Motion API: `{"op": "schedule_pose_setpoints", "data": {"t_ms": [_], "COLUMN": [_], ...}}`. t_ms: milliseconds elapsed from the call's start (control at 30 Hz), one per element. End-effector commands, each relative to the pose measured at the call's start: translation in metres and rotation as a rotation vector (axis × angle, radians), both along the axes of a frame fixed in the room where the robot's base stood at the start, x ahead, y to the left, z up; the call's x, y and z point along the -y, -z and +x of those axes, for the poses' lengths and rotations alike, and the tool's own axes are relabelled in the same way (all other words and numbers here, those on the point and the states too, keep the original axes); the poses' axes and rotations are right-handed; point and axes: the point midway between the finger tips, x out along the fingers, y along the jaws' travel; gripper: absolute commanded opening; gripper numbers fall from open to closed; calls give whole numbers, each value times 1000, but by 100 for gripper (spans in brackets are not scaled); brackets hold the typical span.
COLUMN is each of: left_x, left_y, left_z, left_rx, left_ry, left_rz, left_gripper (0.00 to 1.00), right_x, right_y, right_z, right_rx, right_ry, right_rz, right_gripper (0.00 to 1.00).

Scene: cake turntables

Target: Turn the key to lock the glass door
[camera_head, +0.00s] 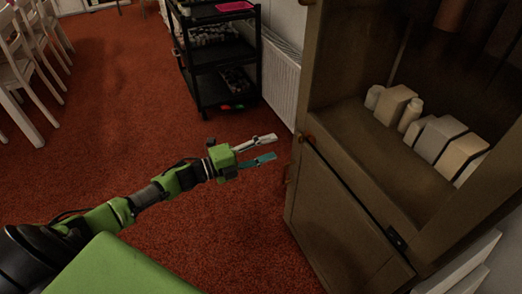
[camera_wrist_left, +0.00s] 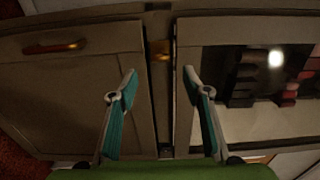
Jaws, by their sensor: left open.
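The brown cabinet has a glass door (camera_head: 385,160) in its upper part; pale containers show through it. A small brass piece (camera_head: 308,139), perhaps the key or its lock, sits at the door's lower left corner. It also shows in the left wrist view (camera_wrist_left: 160,50), on the strip between wooden panel and glass door. My left gripper (camera_head: 275,147) is open and empty, left of the cabinet and apart from it, its fingers pointing toward the brass piece. In the left wrist view the brass piece appears between and beyond the fingertips. The key's shape is too small to tell.
Below the glass is a wooden door (camera_head: 345,225) with a copper-coloured handle (camera_wrist_left: 55,47). A black shelf cart (camera_head: 212,57) and white radiator (camera_head: 281,75) stand behind. White chairs (camera_head: 35,60) are at the far left. The red carpet (camera_head: 120,110) between is clear.

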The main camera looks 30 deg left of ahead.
Motion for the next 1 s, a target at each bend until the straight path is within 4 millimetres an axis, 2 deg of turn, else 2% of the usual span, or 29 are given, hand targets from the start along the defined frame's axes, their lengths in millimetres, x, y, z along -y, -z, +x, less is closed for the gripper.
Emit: {"op": "schedule_pose_setpoints", "data": {"t_ms": [200, 767, 867, 967, 1000], "left_x": [-14, -14, -11, -8, -7], "left_y": [0, 1, 11, 39, 56], "left_z": [-17, -18, -17, -17, -18], "left_rx": [-1, -3, -43, -152, -215], "left_ry": [0, -4, -46, -157, -222], "left_rz": [1, -4, -40, -125, -173], "left_gripper": [44, 44, 44, 44, 44], "right_x": [0, 0, 0, 0, 0], "right_y": [0, 0, 0, 0, 0], "right_z": [0, 0, 0, 0, 0], "right_rx": [0, 0, 0, 0, 0], "right_ry": [0, 0, 0, 0, 0], "right_rz": [0, 0, 0, 0, 0], "right_gripper": [0, 0, 0, 0, 0]}}
